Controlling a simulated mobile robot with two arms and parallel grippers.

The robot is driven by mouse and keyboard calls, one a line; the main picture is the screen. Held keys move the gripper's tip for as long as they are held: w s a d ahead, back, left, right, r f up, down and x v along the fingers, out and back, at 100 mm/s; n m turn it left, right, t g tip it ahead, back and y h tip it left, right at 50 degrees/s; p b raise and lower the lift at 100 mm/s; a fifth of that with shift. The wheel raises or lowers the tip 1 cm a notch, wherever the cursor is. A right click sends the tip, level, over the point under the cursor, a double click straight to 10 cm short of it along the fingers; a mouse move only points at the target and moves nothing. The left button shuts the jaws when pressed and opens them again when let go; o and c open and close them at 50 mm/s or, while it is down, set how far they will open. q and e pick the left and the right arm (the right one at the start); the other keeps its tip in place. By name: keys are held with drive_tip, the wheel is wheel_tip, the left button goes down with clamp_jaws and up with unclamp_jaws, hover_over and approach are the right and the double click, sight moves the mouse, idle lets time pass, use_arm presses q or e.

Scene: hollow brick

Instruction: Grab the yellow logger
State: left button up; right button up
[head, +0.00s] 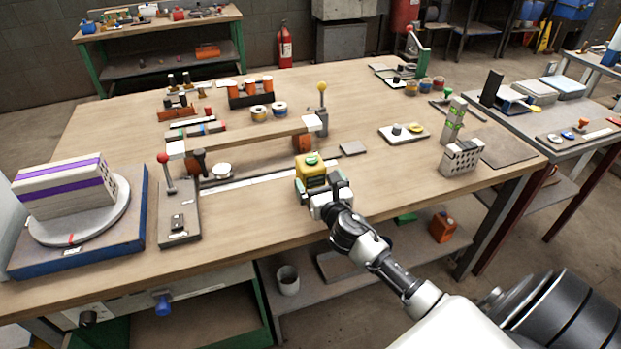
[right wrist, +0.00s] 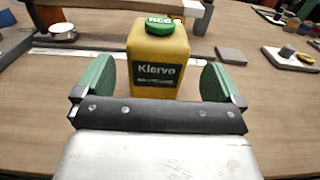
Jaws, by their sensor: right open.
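The yellow logger (head: 310,173) stands upright on the wooden workbench near its front edge. In the right wrist view the logger (right wrist: 159,62) has a green round top and a dark label reading "Klervo". My right gripper (head: 320,187) is open just in front of it. In the right wrist view the green finger pads of my right gripper (right wrist: 158,85) stand to either side of the logger's lower part, with gaps on both sides. The pads do not seem to touch it. My left gripper is not in view.
A long beam (head: 245,137) lies behind the logger. A lever box (head: 178,210) and a turntable with a striped brick (head: 66,187) stand to the left. A hollow grey brick (head: 462,157) stands to the right. The bench top right of the logger is mostly clear.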

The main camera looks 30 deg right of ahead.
sight(311, 167)
drive_tip(key=shift+r+x, duration=0.15)
drive_tip(key=shift+x, duration=1.2)
drive_tip(key=shift+r+x, duration=0.15)
drive_tip(key=shift+x, duration=1.25)
drive_tip(key=shift+a, duration=0.15)
drive_tip(key=c, duration=1.1)
drive_tip(key=shift+r, duration=0.1)
drive_tip(key=shift+c, duration=0.4)
drive_tip(key=shift+r+p, duration=0.1)
drive_tip(key=shift+p, duration=0.2)
